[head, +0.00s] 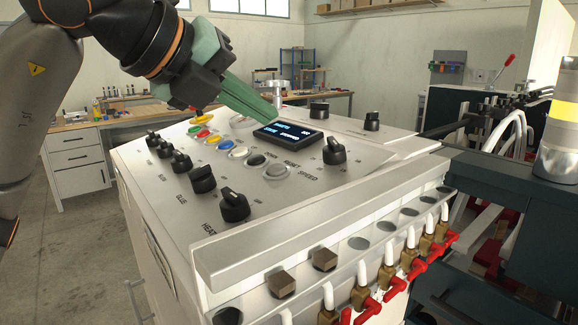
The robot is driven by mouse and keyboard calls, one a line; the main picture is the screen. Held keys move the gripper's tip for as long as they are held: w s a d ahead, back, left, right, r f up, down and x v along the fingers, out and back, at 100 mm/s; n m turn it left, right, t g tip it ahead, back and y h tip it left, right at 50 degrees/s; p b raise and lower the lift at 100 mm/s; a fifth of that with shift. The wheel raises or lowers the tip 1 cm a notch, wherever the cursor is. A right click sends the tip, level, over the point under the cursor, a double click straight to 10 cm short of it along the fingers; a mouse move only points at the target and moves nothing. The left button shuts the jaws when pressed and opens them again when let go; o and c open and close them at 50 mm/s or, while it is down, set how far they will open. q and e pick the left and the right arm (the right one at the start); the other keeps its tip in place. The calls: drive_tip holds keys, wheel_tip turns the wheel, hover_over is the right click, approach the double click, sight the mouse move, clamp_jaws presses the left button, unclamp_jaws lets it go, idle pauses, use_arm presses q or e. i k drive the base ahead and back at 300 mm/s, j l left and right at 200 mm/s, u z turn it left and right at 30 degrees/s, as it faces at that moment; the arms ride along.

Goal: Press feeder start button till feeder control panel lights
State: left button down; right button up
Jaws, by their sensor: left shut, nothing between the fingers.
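The white control panel (168,162) stands in the middle with a sloping top. Its small black display (290,133) is lit with blue and white lettering, too small to read surely. I cannot tell which is the feeder start button. My left gripper (274,112), with green fingers, is shut and empty. Its tips appear above the display's far edge; contact cannot be told. My right gripper is out of view.
Black knobs (234,205) line the panel's near left side, with another knob (334,151) at right. Red-handled valves (412,272) and hoses run along the front edge. Dark machinery (510,200) with a yellow-banded light stack (564,115) stands at right. A workbench (82,150) is behind at left.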

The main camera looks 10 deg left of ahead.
sight(194, 128)
drive_tip(key=k+j, duration=0.7)
drive_tip(key=k, duration=0.2)
